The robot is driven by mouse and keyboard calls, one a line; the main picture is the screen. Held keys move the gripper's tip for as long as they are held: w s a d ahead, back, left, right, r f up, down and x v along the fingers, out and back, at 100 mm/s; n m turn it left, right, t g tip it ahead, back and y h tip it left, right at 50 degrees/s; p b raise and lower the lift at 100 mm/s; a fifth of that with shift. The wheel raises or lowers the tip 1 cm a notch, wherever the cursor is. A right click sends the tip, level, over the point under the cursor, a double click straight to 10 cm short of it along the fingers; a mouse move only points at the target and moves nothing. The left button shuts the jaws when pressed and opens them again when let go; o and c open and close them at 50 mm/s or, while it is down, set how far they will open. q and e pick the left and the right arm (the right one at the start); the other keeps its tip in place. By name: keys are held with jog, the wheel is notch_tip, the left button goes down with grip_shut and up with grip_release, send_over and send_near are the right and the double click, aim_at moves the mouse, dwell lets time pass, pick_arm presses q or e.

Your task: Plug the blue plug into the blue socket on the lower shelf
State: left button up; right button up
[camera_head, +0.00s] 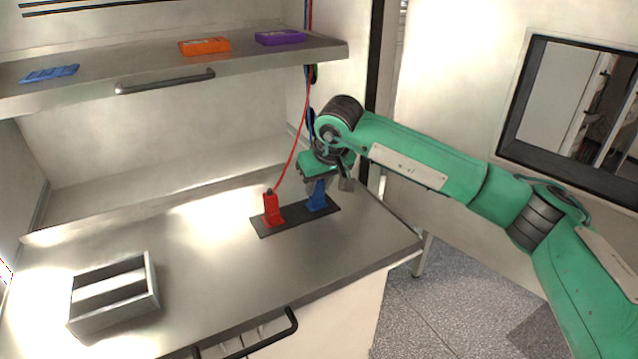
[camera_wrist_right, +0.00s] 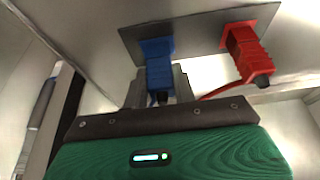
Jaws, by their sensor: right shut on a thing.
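The blue plug (camera_wrist_right: 158,75) is between the grey fingers of my right gripper (camera_wrist_right: 160,92), which is shut on it. In the head view my right gripper (camera_head: 324,177) is over the right end of a dark plate (camera_head: 292,218). The blue socket (camera_head: 317,202) stands on that plate, just below the gripper. The blue plug and socket show as one upright blue shape with no clear gap. I cannot tell how deep the plug sits. My left gripper is not in view.
A red plug (camera_head: 271,208) with a red cable stands upright on the plate's left end, close beside the blue one. A metal tray (camera_head: 152,292) is at the front left. The upper shelf (camera_head: 130,72) holds blue, orange and purple items. The worktop between is clear.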

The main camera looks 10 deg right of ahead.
jog(key=shift+f, duration=0.1)
jog(key=o, duration=1.1)
jog(key=shift+c, duration=0.2)
